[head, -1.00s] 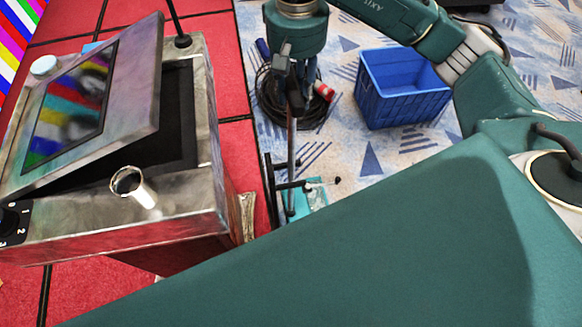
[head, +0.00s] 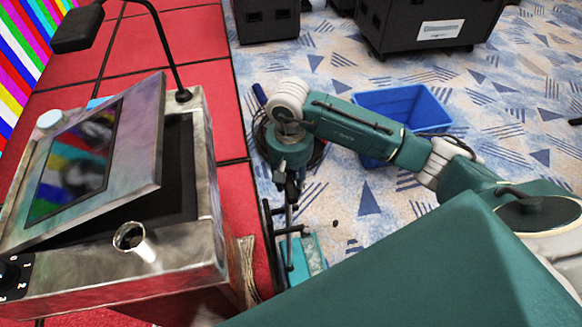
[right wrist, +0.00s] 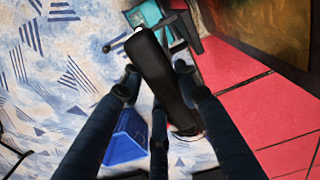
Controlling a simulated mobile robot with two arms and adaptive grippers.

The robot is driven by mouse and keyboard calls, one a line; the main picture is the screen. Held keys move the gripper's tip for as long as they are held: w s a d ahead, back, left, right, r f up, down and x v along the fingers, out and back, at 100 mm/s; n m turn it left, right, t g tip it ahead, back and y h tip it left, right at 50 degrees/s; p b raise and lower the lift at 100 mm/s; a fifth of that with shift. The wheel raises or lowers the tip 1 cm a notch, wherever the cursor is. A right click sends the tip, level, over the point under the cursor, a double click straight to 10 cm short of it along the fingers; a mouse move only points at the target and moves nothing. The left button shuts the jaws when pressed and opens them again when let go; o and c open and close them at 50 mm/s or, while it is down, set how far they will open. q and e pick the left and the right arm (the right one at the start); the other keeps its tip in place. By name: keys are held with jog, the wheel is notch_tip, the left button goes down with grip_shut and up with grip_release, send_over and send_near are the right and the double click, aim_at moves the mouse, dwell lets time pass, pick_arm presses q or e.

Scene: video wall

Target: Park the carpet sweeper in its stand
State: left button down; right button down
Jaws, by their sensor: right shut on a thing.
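My right gripper (head: 287,188) points down beside the red platform's edge. In the right wrist view its dark blue fingers (right wrist: 157,85) are closed around a thick black handle (right wrist: 155,62), which I take as the carpet sweeper's. In the head view a thin pole (head: 289,225) runs down below the gripper, close to upright. A teal block (head: 312,256) is at its foot on the carpet; it also shows in the wrist view (right wrist: 147,15). Black bars (head: 268,222) stand beside the pole, possibly the stand. I cannot tell whether pole and bars touch. My left gripper is not in view.
A metal console (head: 110,262) with a tilted screen stands on the red platform (head: 130,55) at left. A blue crate (head: 405,105) stands behind my right arm. Dark cable lies around the gripper. Black cases (head: 425,25) stand at the back. Patterned carpet is open at right.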

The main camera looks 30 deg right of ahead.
notch_tip(320, 180, down, 4)
jog(key=shift+w+f+p, duration=0.15)
jog(key=shift+f+p, duration=0.1)
jog(key=shift+p, duration=0.15)
jog(key=shift+f, duration=0.15)
jog(key=c, duration=1.3)
grip_release()
jog(key=shift+o, duration=0.2)
jog(key=shift+s, duration=0.2)
